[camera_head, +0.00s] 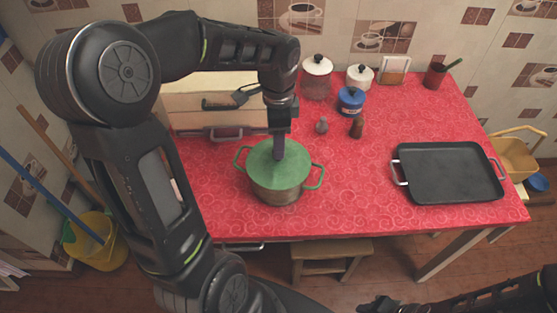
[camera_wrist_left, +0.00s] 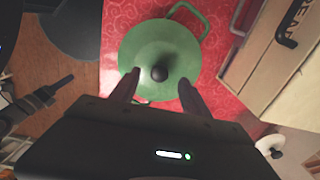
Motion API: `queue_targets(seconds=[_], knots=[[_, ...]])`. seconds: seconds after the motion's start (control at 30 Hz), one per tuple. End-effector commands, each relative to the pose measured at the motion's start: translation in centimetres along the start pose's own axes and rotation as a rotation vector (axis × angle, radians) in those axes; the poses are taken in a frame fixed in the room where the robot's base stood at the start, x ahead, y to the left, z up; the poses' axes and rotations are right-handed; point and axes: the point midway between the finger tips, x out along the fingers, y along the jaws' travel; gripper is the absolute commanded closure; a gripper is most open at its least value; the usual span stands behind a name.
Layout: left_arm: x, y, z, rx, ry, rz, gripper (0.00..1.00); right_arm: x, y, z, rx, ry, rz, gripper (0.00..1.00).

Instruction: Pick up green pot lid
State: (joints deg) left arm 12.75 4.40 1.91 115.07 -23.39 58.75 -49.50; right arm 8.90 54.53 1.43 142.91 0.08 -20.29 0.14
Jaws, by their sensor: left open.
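The green pot lid (camera_head: 279,164) sits on a metal pot (camera_head: 277,192) with green side handles, on the red counter. In the left wrist view the round lid (camera_wrist_left: 158,50) shows its dark knob (camera_wrist_left: 159,73). My left gripper (camera_head: 278,156) points down over the lid in the head view. In the wrist view its two fingers (camera_wrist_left: 158,85) are open, one on each side of the knob, with gaps between them and it. I cannot tell how far the fingertips are above the lid. My right arm (camera_head: 470,298) shows at the lower right, its fingers unclear.
A black tray (camera_head: 449,172) lies on the counter's right side. White-lidded canisters (camera_head: 317,77), a blue pot (camera_head: 351,101) and small shakers (camera_head: 356,127) stand behind the pot. A wooden bread box (camera_head: 190,108) is at the back left. The red counter (camera_head: 345,195) is clear between pot and tray.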

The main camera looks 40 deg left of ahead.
Motion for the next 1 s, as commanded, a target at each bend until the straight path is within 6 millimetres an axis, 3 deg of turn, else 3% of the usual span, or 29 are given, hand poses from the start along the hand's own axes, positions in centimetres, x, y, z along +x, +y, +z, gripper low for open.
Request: queue_targets(seconds=[0.33, 0.97, 1.0], knots=[[4.4, 0.1, -0.1, -0.001, -0.001, 0.004, 0.46, -0.8, -0.2, 0.1, 0.002, -0.002, 0.003, 0.69], [4.6, 0.1, -0.1, 0.000, 0.000, 0.001, 0.46, -0.8, -0.2, 0.1, 0.002, -0.003, 0.003, 0.69], [4.6, 0.1, -0.1, 0.000, 0.000, 0.001, 0.49, -0.8, -0.2, 0.1, 0.002, -0.003, 0.003, 0.69]])
